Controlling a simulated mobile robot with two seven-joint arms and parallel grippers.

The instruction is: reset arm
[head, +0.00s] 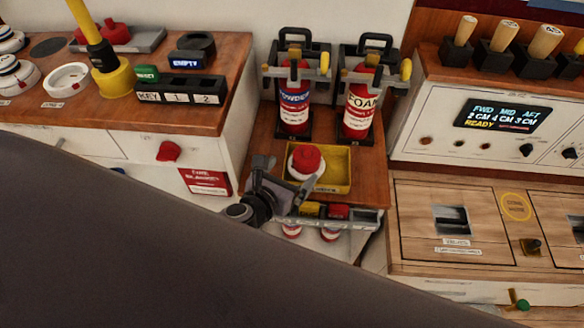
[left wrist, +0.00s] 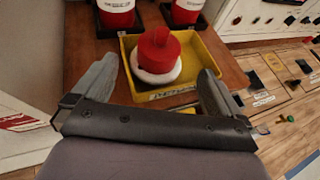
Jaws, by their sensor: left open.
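My left gripper (head: 287,182) is open, low at the front of the middle counter. In the left wrist view its two grey fingers (left wrist: 157,78) stand wide apart with nothing between the pads. A red-topped white round object (head: 305,161) sits in a yellow tray (head: 335,180) just beyond the fingers; it also shows in the left wrist view (left wrist: 157,55), ahead of the gap. Whether a finger touches the tray, I cannot tell. My right gripper is in neither view.
Two red extinguishers, powder (head: 295,105) and foam (head: 359,108), stand in brackets behind the tray. A small rack (head: 340,222) with coloured blocks is at the counter's front edge. The left counter (head: 110,118) holds a yellow plunger-like tool (head: 112,78). A display panel (head: 503,117) is at the right.

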